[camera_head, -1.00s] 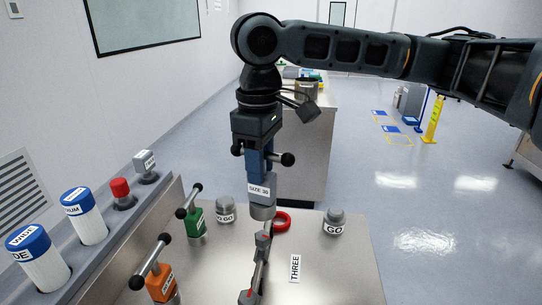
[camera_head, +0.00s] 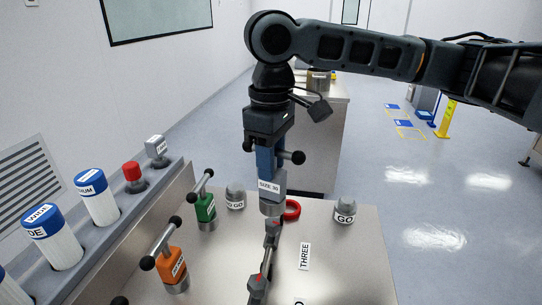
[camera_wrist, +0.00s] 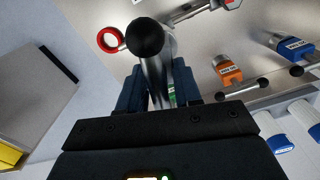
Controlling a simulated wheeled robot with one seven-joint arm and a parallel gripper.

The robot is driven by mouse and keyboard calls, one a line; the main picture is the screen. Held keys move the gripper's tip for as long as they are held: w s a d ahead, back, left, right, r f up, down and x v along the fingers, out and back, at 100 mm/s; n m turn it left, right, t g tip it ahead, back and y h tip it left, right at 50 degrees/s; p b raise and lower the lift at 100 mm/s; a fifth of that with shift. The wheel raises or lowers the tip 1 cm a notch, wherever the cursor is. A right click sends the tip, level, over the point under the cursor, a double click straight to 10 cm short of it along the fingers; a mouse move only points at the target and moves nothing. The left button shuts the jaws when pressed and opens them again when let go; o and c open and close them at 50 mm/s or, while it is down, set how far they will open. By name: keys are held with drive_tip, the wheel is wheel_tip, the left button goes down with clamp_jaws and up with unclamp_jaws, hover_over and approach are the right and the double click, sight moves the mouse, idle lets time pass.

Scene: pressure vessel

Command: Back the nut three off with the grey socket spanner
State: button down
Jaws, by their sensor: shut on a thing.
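My gripper (camera_head: 270,168) is shut on the grey socket spanner (camera_head: 272,200), labelled SIZE 30, and holds it upright with the socket down. The spanner's crossbar has black ball ends, and one ball (camera_wrist: 147,38) hides much of its shaft in the wrist view. Just below the socket is a grey fitting with a red mark (camera_head: 273,236), on a line of dark grey parts. I cannot tell whether the socket touches it or sits over it. A THREE label (camera_head: 304,257) lies on the plate to its right. Nut three itself cannot be made out clearly.
A green spanner (camera_head: 205,208) and an orange spanner (camera_head: 173,268) stand at the left. A red ring (camera_head: 292,210) lies behind the socket, between the NO GO gauge (camera_head: 235,198) and the GO gauge (camera_head: 345,210). A rack with blue-capped bottles (camera_head: 96,196) runs along the left.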

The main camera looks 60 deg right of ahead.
sight(271, 186)
drive_tip(key=shift+f+b, duration=1.45)
drive_tip(key=shift+f, duration=1.4)
drive_tip(key=shift+n, duration=0.3)
drive_tip(key=n, duration=0.5)
drive_tip(key=shift+a+n, duration=0.1)
drive_tip(key=shift+n, duration=0.3)
drive_tip(key=n, duration=0.6)
drive_tip(key=shift+s, duration=0.1)
drive_tip(key=shift+r+p, duration=1.75)
drive_tip(key=shift+r, duration=0.6)
drive_tip(key=shift+r+p, duration=0.45)
drive_tip(key=shift+r, duration=0.65)
